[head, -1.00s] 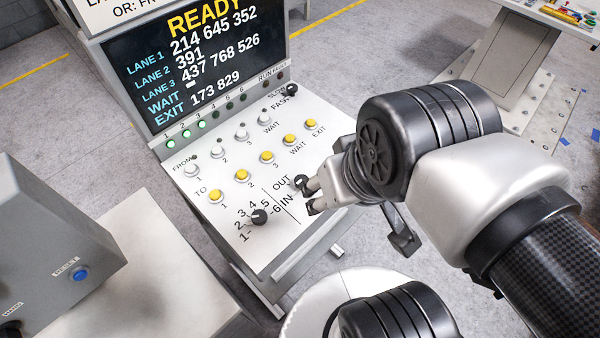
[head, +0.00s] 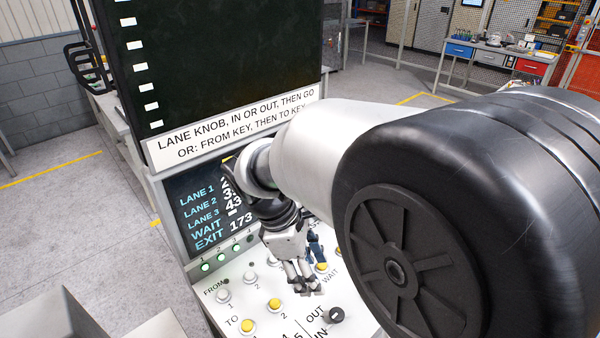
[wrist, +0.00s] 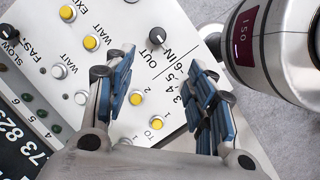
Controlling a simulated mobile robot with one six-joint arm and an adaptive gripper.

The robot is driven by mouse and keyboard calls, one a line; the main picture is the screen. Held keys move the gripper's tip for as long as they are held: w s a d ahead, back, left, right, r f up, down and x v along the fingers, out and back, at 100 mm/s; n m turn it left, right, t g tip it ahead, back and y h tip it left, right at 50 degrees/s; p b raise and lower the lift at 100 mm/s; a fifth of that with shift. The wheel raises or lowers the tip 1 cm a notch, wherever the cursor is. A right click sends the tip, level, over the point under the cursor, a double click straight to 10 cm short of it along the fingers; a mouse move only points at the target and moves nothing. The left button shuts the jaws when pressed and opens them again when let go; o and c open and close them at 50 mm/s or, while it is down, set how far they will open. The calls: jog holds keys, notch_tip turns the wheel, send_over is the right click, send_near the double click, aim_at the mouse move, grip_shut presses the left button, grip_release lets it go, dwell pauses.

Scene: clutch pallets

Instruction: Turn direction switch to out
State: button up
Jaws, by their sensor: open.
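The direction switch is a small black knob (head: 334,315) on the sloped white panel, beside the OUT and IN labels. My gripper (head: 305,280) is open and empty above the panel, up and left of the knob in the head view. In the wrist view its blue-padded fingers (wrist: 160,72) stand apart, with the OUT and IN labels between and beyond them.
Yellow keys (head: 247,326) and white keys (head: 223,296) line the panel. The display (head: 195,215) rises behind the panel. My arm covers much of the right side of the head view.

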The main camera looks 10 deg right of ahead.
aim_at(336, 313)
jog(key=shift+n, duration=0.5)
jog(key=b+x, duration=0.4)
jog(key=x, duration=1.4)
jog(key=shift+w+a+b, duration=0.1)
jog(key=shift+w+b, duration=0.05)
jog(key=shift+b, duration=0.25)
jog(key=shift+h, duration=0.3)
jog(key=shift+c, duration=0.5)
jog(key=c, duration=1)
